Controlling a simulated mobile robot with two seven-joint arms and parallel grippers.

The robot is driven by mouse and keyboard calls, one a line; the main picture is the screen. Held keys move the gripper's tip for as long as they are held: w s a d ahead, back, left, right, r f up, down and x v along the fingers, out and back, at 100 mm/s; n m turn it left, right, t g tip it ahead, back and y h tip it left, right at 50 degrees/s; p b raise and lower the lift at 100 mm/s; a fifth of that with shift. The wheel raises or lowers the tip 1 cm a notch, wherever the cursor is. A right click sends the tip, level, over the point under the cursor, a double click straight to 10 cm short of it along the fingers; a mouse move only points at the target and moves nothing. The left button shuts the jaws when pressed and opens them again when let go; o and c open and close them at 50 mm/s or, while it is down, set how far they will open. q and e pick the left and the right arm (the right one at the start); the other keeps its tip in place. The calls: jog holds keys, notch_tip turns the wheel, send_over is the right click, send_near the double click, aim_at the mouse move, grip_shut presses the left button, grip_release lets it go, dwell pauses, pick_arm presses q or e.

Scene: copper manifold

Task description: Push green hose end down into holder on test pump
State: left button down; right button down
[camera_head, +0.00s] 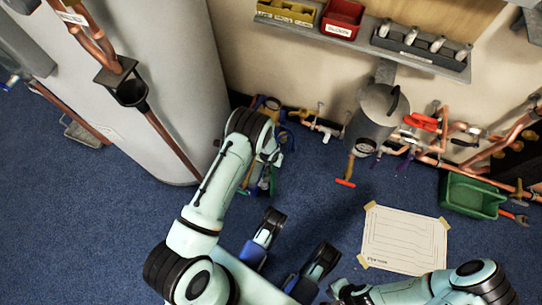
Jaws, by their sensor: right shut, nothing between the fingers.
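A small green length (265,179), possibly the green hose, shows low beside my left forearm, among yellow and blue parts. I cannot make out its end or a holder there. The test pump is not clear to me; a grey cylinder (369,118) with a black handle and a round gauge stands right of centre by the wall. My left arm reaches up to the green and yellow parts; its gripper (268,158) is mostly hidden by the wrist. My right gripper (340,291) is at the bottom edge, shut and empty, well apart from the green part.
A large white cylinder (170,75) stands at left. Copper pipes (490,145) and valves line the wall at right. A wall shelf (420,61) holds bins. A green crate (472,196) and a taped paper sheet (404,239) lie on the blue carpet, which has free room.

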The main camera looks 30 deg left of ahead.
pick_arm(q)
jog(key=shift+f, duration=0.4)
jog(key=c, duration=0.7)
grip_release()
notch_tip(320, 180, up, 13)
jog(key=s+p, duration=0.2)
jog(key=p, duration=0.3)
jog(key=shift+d+r, duration=0.15)
jog(key=shift+d, duration=0.15)
pick_arm(e)
jog(key=w+a+r+t, duration=0.1)
jog(key=w+r+t, duration=0.2)
jog(key=w+r, duration=0.3)
jog(key=w, duration=0.3)
jog(key=shift+w+n, duration=0.25)
jog(key=shift+n, duration=0.05)
jog(key=shift+a, duration=0.1)
